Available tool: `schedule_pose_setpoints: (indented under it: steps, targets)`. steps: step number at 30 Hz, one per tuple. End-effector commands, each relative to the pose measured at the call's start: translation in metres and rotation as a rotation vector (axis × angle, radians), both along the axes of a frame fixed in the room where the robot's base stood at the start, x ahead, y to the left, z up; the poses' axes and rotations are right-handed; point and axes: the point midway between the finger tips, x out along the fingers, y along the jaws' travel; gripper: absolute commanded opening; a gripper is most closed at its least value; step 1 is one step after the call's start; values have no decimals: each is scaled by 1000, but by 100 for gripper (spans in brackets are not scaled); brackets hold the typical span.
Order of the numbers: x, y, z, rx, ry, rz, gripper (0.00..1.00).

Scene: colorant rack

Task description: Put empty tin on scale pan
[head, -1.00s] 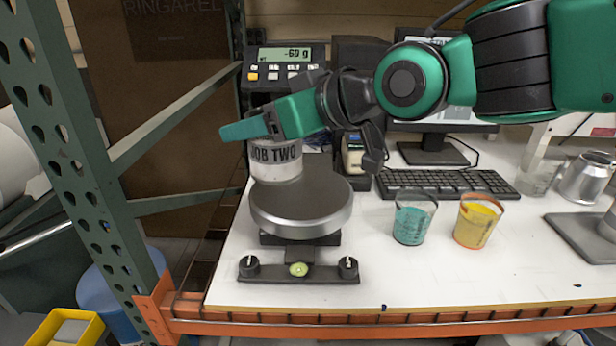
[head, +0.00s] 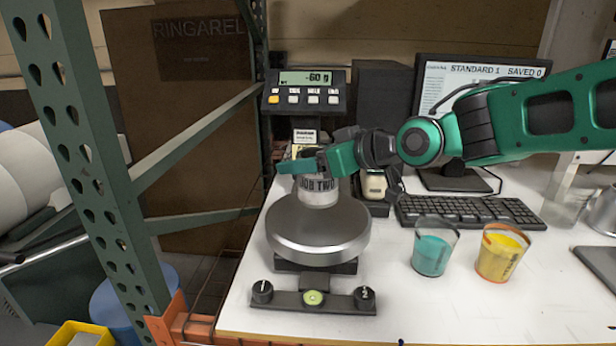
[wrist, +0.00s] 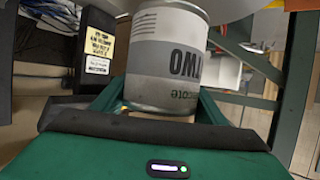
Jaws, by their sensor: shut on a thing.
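The tin (head: 318,192) is a light grey can with a dark band reading JOB TWO. My gripper (head: 301,165) is shut on it from above and holds it upright, over the back part of the scale pan (head: 318,238) in the head view. I cannot tell whether its base touches the pan. The pan is a round grey metal disc, otherwise bare. In the wrist view, the tin (wrist: 165,60) sits between the green fingers of my gripper (wrist: 160,105). The tin's inside is hidden. The scale display (head: 306,79) reads 60 g; its sign is unclear.
A teal cup (head: 432,252) and a yellow cup (head: 500,255) stand right of the pan. A keyboard (head: 468,211) and a monitor (head: 470,95) are behind them. A green rack post (head: 85,170) rises on the left.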

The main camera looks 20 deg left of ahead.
Motion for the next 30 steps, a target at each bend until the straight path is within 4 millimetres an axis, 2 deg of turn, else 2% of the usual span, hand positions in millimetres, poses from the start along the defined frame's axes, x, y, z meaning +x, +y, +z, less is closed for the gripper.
schedule_pose_setpoints:
  steps: [8,19,20,21,22,30]
  targets:
    - [0,0,-35,-1,3,0,44]
    - [0,-1,-39,0,2,-2,44]
    - [0,-1,-39,0,2,-2,71]
    - [0,-1,-39,0,2,-2,80]
    - [0,-1,-39,0,2,-2,85]
    - [0,-1,-38,0,1,-3,85]
